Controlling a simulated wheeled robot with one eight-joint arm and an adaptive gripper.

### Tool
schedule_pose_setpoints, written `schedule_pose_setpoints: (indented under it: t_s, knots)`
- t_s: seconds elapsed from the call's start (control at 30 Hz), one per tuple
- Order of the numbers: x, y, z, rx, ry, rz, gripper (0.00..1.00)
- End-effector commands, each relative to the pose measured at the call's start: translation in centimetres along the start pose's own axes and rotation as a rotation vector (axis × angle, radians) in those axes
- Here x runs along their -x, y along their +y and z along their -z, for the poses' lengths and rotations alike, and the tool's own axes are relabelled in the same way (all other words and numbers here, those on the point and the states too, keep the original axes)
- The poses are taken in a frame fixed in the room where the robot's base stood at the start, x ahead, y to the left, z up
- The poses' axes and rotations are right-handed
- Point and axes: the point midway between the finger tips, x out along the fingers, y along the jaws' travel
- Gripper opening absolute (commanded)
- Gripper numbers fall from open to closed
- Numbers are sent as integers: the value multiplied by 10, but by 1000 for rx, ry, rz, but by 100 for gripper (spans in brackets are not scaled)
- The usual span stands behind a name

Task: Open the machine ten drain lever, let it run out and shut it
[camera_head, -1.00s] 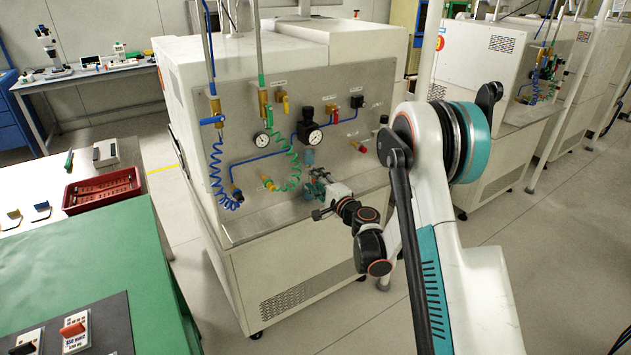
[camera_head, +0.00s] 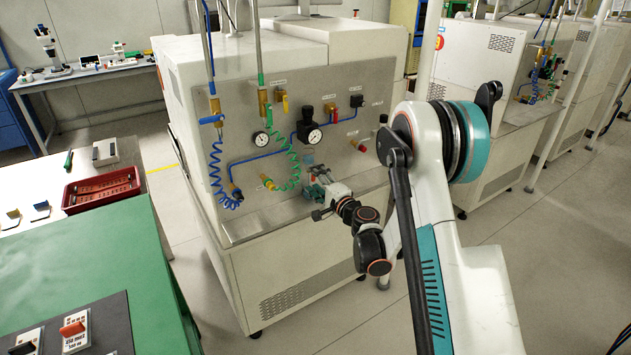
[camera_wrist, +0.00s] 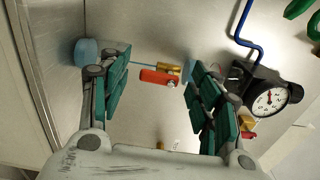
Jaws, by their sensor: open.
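A small red lever (camera_wrist: 158,77) on a brass valve (camera_wrist: 170,69) shows in the wrist view, between my gripper's fingers. It lies lengthwise along the line of the valve. A thin blue streak (camera_wrist: 143,65) runs from the valve side toward a blue round cup (camera_wrist: 86,50) at the left. My gripper (camera_wrist: 160,60) is open, with gaps visible beside the lever. It also shows small in the head view (camera_head: 316,186).
The machine's grey panel (camera_head: 240,140) carries a pressure gauge (camera_head: 314,136), blue tubing, and coiled blue (camera_head: 217,170) and green hoses. Another red-capped fitting (camera_head: 357,148) sits to the right. A metal ledge (camera_head: 260,222) runs below.

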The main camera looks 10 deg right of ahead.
Motion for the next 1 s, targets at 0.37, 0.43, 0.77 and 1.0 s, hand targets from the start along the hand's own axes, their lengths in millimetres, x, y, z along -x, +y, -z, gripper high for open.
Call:
schedule_pose_setpoints:
  t_s: [0.37,0.43,0.77,1.0]
  knots:
    - [49,0,1,0,2,0,57]
    - [58,0,1,0,1,0,57]
    - [75,0,0,0,0,0,57]
    - [75,-1,-1,5,-2,-3,57]
